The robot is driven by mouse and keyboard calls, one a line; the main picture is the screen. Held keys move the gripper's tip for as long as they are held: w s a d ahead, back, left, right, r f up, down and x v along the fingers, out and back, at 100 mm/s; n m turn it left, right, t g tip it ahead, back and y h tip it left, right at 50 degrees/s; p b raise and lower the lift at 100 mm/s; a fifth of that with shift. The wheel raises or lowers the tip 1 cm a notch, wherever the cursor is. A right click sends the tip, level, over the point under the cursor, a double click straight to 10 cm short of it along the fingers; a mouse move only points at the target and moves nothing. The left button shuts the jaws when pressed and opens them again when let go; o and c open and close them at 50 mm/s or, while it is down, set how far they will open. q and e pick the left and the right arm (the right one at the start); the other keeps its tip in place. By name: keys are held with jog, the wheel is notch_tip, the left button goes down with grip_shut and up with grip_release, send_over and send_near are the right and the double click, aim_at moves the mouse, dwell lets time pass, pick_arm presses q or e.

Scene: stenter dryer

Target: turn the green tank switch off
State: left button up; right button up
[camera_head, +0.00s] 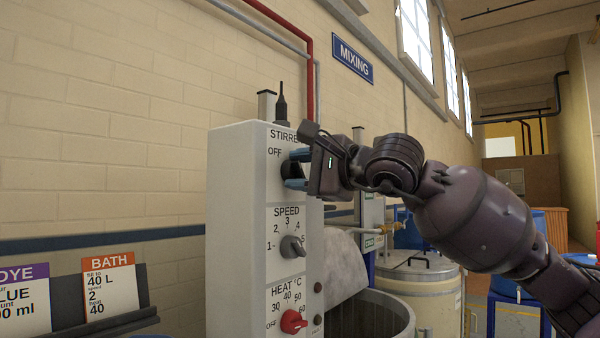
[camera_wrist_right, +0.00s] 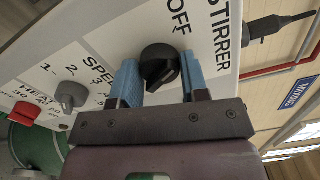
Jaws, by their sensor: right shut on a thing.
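A white control panel (camera_head: 235,200) stands upright in the head view. Its top dial, a black knob (camera_wrist_right: 158,62), is under the word STIRRER, with OFF printed beside it. My right gripper (camera_head: 293,170) has its blue fingers on either side of this knob and is shut on it. In the right wrist view the knob's pointer ridge shows between the fingers; the exact mark it points at is hard to tell. A green rounded body, perhaps the tank (camera_wrist_right: 38,145), shows at the lower left of the right wrist view. My left gripper is not in view.
Below on the panel are a grey SPEED knob (camera_head: 292,246) and a red HEAT knob (camera_head: 293,321). A card rack with a BATH card (camera_head: 109,290) is at the left. A lidded pale drum (camera_head: 420,280) stands behind, under my right arm.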

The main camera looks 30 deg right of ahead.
jog(key=shift+n, duration=1.2)
jog(key=o, duration=0.9)
jog(key=shift+s+d, duration=0.1)
jog(key=shift+s, duration=0.05)
